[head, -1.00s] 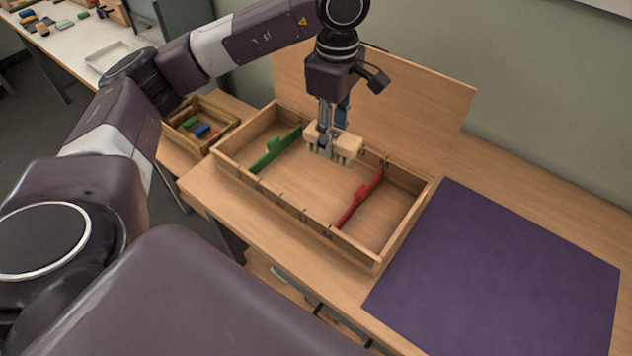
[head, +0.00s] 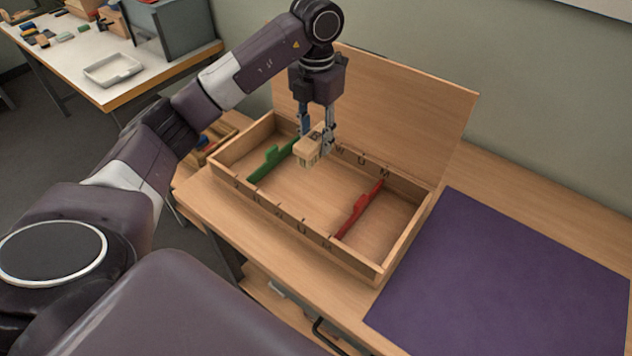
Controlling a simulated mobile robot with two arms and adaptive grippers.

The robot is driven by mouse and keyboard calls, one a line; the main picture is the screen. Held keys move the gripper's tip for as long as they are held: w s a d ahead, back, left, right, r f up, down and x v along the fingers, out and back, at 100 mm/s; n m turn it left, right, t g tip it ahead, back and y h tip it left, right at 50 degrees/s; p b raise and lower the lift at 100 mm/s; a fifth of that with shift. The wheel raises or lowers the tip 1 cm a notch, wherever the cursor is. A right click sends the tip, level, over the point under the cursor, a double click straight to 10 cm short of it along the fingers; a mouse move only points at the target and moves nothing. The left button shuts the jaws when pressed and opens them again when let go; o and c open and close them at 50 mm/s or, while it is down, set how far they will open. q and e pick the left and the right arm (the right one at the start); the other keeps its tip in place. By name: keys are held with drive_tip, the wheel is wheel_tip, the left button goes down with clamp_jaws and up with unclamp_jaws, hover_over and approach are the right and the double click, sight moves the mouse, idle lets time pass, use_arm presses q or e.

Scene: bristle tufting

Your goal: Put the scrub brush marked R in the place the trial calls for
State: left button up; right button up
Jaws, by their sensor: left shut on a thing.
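The scrub brush (head: 309,151) is a pale wooden block with bristles below. My left gripper (head: 316,140) is shut on it and holds it above the open wooden box (head: 360,256), over the back part of the middle compartment. A mark on the brush cannot be read. A green divider (head: 270,161) and a red divider (head: 359,210) split the box into three compartments, left, middle and right. No brush shows on the visible box floor. Dark letters run along the front and back walls. My right gripper is not in view.
The box lid (head: 400,105) stands upright behind. A purple mat (head: 505,275) lies bare to the right. A small wooden tray (head: 222,133) is partly hidden behind my left arm. A white table (head: 60,60) with loose items stands at the far left.

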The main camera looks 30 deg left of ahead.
use_arm(q)
drive_tip(key=shift+f+p, duration=1.05)
drive_tip(key=shift+f, duration=5.85)
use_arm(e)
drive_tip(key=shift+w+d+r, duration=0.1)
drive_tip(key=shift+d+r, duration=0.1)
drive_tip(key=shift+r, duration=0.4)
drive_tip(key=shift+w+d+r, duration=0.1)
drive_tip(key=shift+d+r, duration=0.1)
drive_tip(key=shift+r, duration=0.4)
use_arm(q)
drive_tip(key=shift+f, duration=0.1)
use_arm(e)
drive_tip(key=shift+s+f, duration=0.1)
use_arm(q)
drive_tip(key=o, duration=1.2)
drive_tip(key=shift+o, duration=0.2)
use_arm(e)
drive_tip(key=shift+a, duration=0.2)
